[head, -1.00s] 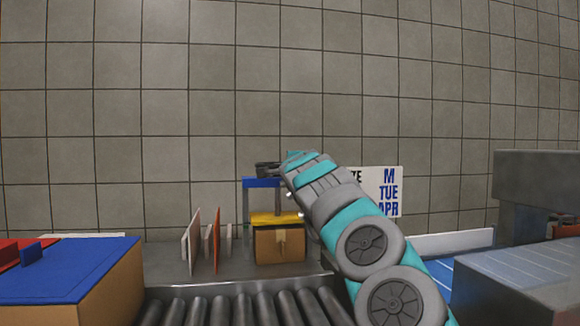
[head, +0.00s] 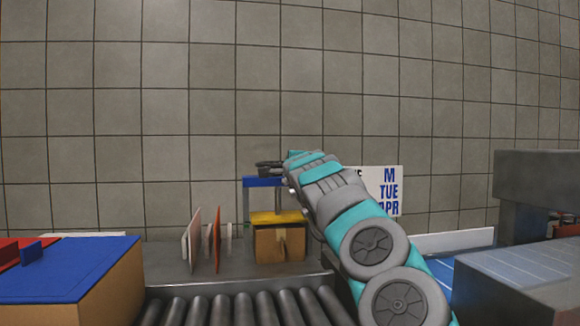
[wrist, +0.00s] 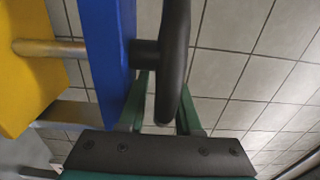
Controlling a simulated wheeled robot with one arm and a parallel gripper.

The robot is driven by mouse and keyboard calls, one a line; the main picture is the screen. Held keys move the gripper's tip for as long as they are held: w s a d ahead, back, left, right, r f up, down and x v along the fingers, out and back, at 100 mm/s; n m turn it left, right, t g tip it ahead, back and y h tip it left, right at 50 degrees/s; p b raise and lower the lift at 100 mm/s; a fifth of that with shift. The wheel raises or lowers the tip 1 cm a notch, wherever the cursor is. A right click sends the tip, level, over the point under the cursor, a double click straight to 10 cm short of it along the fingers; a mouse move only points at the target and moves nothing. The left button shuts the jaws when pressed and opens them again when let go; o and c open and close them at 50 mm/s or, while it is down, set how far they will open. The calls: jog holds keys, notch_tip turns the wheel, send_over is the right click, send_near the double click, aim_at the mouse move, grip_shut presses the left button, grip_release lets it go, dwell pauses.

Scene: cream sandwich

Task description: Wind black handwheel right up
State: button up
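The black handwheel (head: 268,166) sits on top of a small press with a blue top plate (head: 262,182) in the head view. In the wrist view the handwheel (wrist: 175,55) is seen edge-on, its hub close to the blue plate (wrist: 105,55). My gripper (wrist: 166,100) is at the wheel's near rim. Its two green fingers stand apart, one on each side of the rim, with gaps showing. The fingertips are partly hidden behind the wheel. The press's yellow plate (head: 276,218) lies above a cardboard box (head: 280,244).
A roller conveyor (head: 240,308) runs in front of the press. Upright thin panels (head: 216,240) stand left of it. A blue-topped box (head: 70,270) is at the left front, and a grey machine (head: 540,180) is at the right. A tiled wall is behind.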

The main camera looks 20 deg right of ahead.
jog(key=b+v, duration=0.3)
jog(key=v, duration=0.5)
dwell(0.5)
